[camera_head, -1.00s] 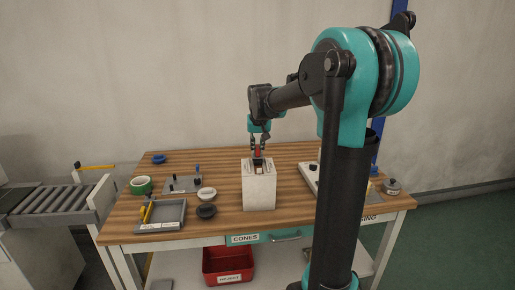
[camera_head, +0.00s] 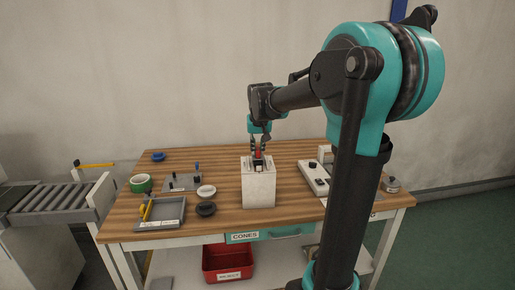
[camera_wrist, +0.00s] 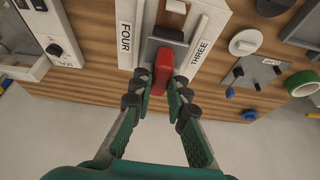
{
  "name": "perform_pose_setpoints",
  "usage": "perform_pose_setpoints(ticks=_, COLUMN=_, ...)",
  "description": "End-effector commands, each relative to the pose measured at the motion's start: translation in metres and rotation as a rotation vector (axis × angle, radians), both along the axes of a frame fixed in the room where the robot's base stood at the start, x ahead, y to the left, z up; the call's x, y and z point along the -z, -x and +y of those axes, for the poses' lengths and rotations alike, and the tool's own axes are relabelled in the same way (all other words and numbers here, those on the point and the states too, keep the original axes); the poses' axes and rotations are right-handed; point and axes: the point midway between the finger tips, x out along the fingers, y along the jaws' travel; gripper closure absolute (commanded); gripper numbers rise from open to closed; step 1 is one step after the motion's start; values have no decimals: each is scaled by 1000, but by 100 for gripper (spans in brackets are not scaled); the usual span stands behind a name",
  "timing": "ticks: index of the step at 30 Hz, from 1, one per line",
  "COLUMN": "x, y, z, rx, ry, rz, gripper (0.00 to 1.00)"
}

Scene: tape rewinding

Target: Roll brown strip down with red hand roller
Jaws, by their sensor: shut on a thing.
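My gripper (camera_head: 258,146) is over the top of a pale upright box (camera_head: 259,188) near the middle of the wooden table. In the wrist view its two fingers (camera_wrist: 162,92) are shut on the red handle (camera_wrist: 163,70) of the hand roller, one finger on each side. The red handle also shows small between the fingers in the head view (camera_head: 258,155). The handle's far end is at a dark grey piece (camera_wrist: 168,36) between the box's FOUR and THREE labels; I cannot tell whether it is lifted clear.
A grey tray (camera_head: 170,223), green tape ring (camera_head: 141,184), white disc (camera_head: 207,191), black disc (camera_head: 206,209) and grey plate (camera_head: 182,187) lie left of the box. A white knobbed panel (camera_head: 312,178) stands right. A red bin (camera_head: 228,262) is below the drawer (camera_head: 246,238).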

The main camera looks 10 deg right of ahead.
Motion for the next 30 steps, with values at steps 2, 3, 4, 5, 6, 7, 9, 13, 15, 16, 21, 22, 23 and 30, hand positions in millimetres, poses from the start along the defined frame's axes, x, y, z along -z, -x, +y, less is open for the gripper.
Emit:
perform_pose_setpoints(ticks=2, x=0, y=0, z=0, rx=0, ry=0, rz=0, gripper=100)
perform_pose_setpoints(ticks=3, x=0, y=0, z=0, rx=0, ry=0, rz=0, gripper=100)
perform_pose_setpoints(ticks=4, x=0, y=0, z=0, rx=0, ry=0, rz=0, gripper=100)
perform_pose_setpoints(ticks=5, x=0, y=0, z=0, rx=0, ry=0, rz=0, gripper=100)
perform_pose_setpoints(ticks=6, x=0, y=0, z=0, rx=0, ry=0, rz=0, gripper=100)
perform_pose_setpoints(ticks=7, x=0, y=0, z=0, rx=0, ry=0, rz=0, gripper=100)
perform_pose_setpoints(ticks=9, x=0, y=0, z=0, rx=0, ry=0, rz=0, gripper=100)
perform_pose_setpoints(ticks=13, x=0, y=-3, z=0, rx=0, ry=0, rz=0, gripper=100)
perform_pose_setpoints(ticks=15, x=0, y=-5, z=0, rx=0, ry=0, rz=0, gripper=100)
perform_pose_setpoints(ticks=16, x=0, y=-6, z=-1, rx=0, ry=0, rz=0, gripper=100)
perform_pose_setpoints(ticks=21, x=0, y=-13, z=-1, rx=0, ry=0, rz=0, gripper=100)
perform_pose_setpoints(ticks=22, x=0, y=-14, z=-1, rx=0, ry=0, rz=0, gripper=100)
perform_pose_setpoints(ticks=23, x=0, y=-15, z=-1, rx=0, ry=0, rz=0, gripper=100)
perform_pose_setpoints(ticks=30, x=0, y=-23, z=-2, rx=0, ry=0, rz=0, gripper=100)
